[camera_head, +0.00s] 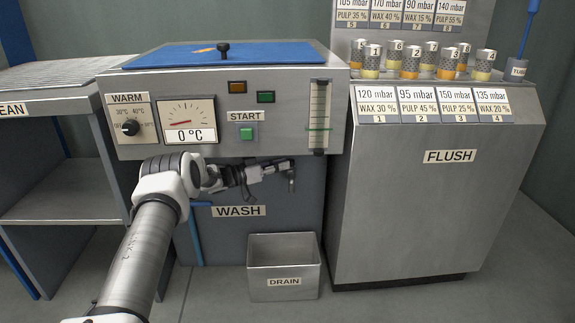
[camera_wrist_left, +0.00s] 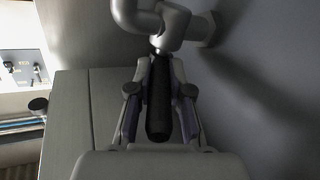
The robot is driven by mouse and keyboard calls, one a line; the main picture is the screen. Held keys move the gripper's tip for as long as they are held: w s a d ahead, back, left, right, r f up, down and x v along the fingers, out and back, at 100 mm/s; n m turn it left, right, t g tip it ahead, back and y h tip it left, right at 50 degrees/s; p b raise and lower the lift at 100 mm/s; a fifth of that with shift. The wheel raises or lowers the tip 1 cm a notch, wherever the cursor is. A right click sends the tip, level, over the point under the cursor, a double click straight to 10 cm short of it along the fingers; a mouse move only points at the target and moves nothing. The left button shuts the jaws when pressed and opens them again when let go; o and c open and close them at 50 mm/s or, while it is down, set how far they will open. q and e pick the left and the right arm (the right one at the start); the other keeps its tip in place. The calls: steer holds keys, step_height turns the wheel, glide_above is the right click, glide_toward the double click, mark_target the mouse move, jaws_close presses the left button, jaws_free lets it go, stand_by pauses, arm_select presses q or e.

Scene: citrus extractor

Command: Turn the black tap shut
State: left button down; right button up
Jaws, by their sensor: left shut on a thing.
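The black tap handle (camera_wrist_left: 158,100) lies lengthwise between the two fingers of my left gripper (camera_wrist_left: 160,115) in the left wrist view. The fingers are shut on it, one on each side. The grey tap body and pipe (camera_wrist_left: 168,28) are just beyond the handle in that view. In the head view my left gripper (camera_head: 265,170) is in front of the wash unit, below its control panel. The tap's grey spout (camera_head: 291,182) points down at the gripper's right end. The gripper hides much of the handle there. My right gripper is in neither view.
The wash unit (camera_head: 240,157) has a blue lid (camera_head: 260,52), a dial reading 0 °C (camera_head: 188,120) and a green START button (camera_head: 246,134). A metal DRAIN bin (camera_head: 284,266) stands on the floor below the spout. The FLUSH cabinet (camera_head: 420,210) stands close on the right.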

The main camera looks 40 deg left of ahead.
arm_select(q)
steer(key=shift+r, duration=0.1)
stand_by(0.3)
steer(key=c, duration=1.1)
jaws_free()
steer(key=v, duration=1.2)
steer(key=shift+w, duration=0.1)
